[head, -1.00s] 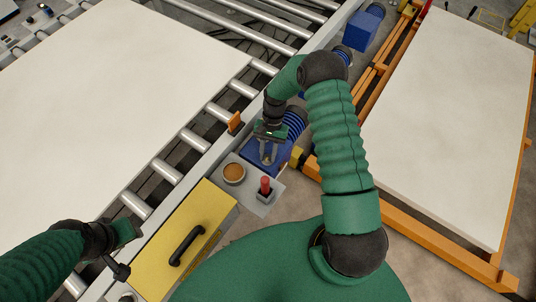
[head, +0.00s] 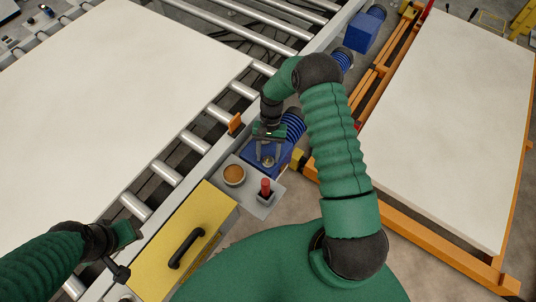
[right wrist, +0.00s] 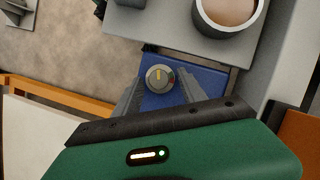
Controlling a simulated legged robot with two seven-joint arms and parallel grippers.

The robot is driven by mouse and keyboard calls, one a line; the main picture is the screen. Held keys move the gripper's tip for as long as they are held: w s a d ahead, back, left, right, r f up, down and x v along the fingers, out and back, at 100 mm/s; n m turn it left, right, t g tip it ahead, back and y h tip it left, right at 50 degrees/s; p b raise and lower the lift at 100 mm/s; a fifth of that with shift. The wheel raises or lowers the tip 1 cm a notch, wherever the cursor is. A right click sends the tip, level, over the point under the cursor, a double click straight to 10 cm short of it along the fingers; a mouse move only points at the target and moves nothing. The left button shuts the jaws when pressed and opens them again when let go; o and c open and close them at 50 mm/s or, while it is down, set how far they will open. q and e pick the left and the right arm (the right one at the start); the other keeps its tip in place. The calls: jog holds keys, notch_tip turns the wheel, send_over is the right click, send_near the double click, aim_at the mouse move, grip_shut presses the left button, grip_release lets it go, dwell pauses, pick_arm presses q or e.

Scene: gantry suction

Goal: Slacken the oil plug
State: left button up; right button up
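The oil plug is a round grey cap (right wrist: 159,77) with a yellow mark on top of a blue gear housing (right wrist: 182,93). In the head view the plug (head: 268,161) shows small between the fingers. My right gripper (right wrist: 160,90) is open, with one finger on each side of the plug, seemingly apart from it. In the head view my right gripper (head: 269,156) points down over the blue housing (head: 282,151). My left gripper (head: 128,236) is at the lower left beside the conveyor frame; its fingers are not clear.
A grey plate with a brown-filled cup (head: 234,174) and a red button (head: 265,187) adjoins the housing. A yellow cover (head: 205,215) with a black handle lies nearer. The roller conveyor with a white board (head: 110,90) is left; an orange frame with another board (head: 455,110) is right.

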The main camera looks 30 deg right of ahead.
jog(key=shift+s, duration=0.1)
jog(key=b+v, duration=0.1)
jog(key=v, duration=1.5)
jog(key=shift+w+d+r, duration=0.2)
jog(key=shift+w+r, duration=0.05)
jog(key=shift+r, duration=0.05)
